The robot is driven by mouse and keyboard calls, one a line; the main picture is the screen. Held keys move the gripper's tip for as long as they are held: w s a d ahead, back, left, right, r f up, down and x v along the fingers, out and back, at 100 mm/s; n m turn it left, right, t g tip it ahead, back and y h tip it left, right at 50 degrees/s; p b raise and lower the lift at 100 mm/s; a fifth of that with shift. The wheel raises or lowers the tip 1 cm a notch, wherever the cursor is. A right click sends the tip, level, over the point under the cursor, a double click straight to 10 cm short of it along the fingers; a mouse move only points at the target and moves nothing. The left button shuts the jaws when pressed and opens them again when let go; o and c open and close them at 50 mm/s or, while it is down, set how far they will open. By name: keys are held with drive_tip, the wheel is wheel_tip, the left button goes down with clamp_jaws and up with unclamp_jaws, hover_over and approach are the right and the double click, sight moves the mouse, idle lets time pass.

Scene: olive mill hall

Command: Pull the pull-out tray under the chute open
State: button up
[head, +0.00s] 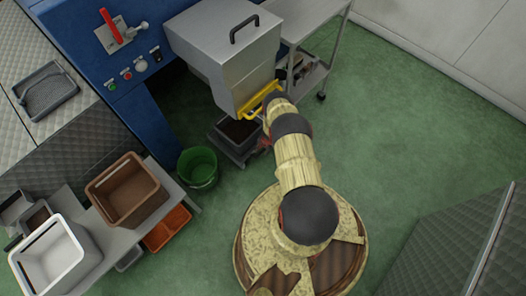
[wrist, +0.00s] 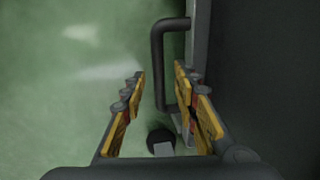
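The pull-out tray (head: 237,153) is a dark grey, low box near the floor under the grey metal chute (head: 228,60). My arm partly hides its right side in the head view. In the wrist view a black bar handle (wrist: 157,50) stands out from a dark grey front (wrist: 255,70). My gripper (wrist: 159,76) is open, its worn yellow fingers on either side of the handle's line. The right finger lies on the side towards the dark front, the left finger over the floor. I cannot tell whether either finger touches the handle. My gripper is mostly hidden in the head view.
A green bucket (head: 198,167) stands left of the tray. A blue machine (head: 125,80) is behind it. A yellow bar (head: 258,101) runs along the chute's lower edge. A wheeled metal cart (head: 312,75) stands at the back. The green floor to the right is clear.

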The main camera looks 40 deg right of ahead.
drive_tip(key=shift+c, duration=0.7)
clamp_jaws()
